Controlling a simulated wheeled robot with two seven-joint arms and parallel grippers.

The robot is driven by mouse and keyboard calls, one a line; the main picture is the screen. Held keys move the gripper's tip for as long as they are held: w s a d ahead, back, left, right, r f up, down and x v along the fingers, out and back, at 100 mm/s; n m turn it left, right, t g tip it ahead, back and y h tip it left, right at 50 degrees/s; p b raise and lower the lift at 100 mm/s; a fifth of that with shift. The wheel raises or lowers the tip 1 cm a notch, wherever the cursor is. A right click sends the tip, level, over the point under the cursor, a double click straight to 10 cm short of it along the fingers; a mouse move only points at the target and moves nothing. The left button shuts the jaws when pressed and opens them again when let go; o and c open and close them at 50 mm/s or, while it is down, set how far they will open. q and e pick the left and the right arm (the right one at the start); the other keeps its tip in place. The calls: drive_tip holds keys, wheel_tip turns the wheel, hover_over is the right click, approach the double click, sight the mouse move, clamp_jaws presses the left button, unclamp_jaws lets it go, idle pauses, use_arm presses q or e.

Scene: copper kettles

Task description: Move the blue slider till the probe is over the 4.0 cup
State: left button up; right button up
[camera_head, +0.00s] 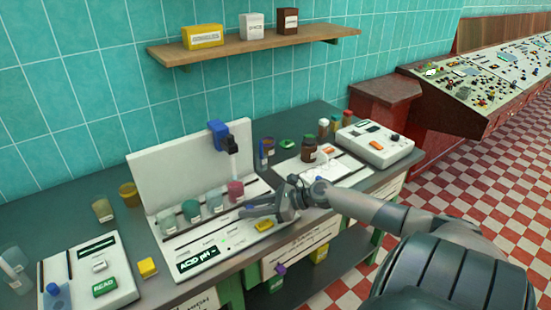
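The blue slider (217,129) sits at the top edge of a white upright panel, towards its right end. A dark probe (231,146) hangs from it, with a thin pale tip reaching down above the pink cup (235,191). A row of small cups stands on the panel's base: the pink one at the right end, then greenish cups (191,211) to its left. I cannot read which is the 4.0 cup. My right gripper (247,211) is low in front of the pink cup, apart from the slider. Its fingers overlap in this view. My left gripper is not in view.
A white box with a green READ button (105,287) stands at the left. A brown bottle (309,150) and a white device (375,144) stand at the right. A wooden shelf (255,46) hangs above the panel. Small amber containers (129,194) stand left of it.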

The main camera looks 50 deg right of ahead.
drive_tip(key=shift+v, duration=0.9)
drive_tip(key=b+v, duration=0.1)
drive_tip(key=v, duration=1.4)
drive_tip(key=shift+s+b, duration=0.2)
drive_tip(key=shift+b, duration=0.2)
drive_tip(key=shift+d, duration=0.1)
